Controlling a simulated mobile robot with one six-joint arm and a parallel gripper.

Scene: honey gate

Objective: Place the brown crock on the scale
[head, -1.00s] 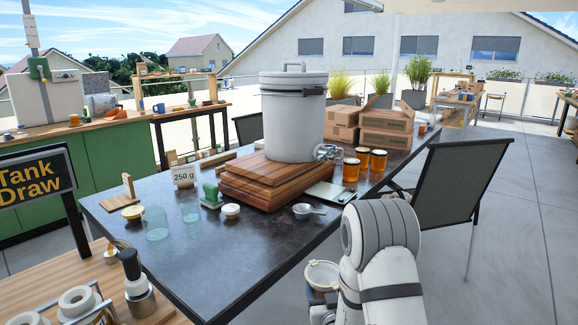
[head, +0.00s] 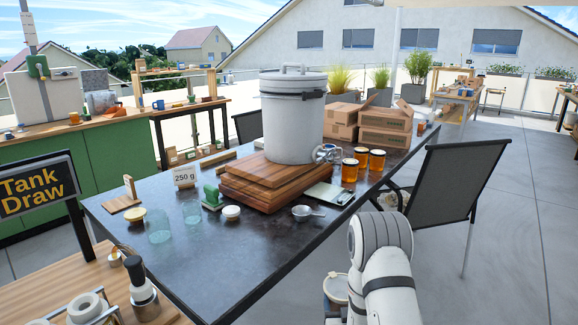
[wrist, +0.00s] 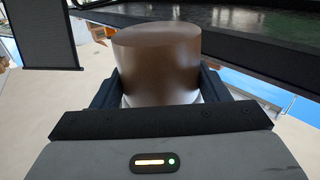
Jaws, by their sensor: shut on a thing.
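The brown crock (wrist: 157,62) is upright between the two fingers of my gripper (wrist: 158,82) in the wrist view, and the gripper is shut on it. In the head view the crock (head: 335,290) shows at the bottom, with a pale round top, beside my arm; it is off the near right side of the dark table. My fingers are mostly hidden there. A flat pale plate that looks like the scale (head: 322,192) lies on the table below the tank's tap, right of the wooden boards. Nothing tall stands on it.
A white tank (head: 292,125) stands on stacked wooden boards (head: 262,185). Amber jars (head: 350,170) stand right of the scale, and a small metal cup (head: 302,212) lies in front of it. A black chair (head: 455,175) stands right of the table (head: 235,262).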

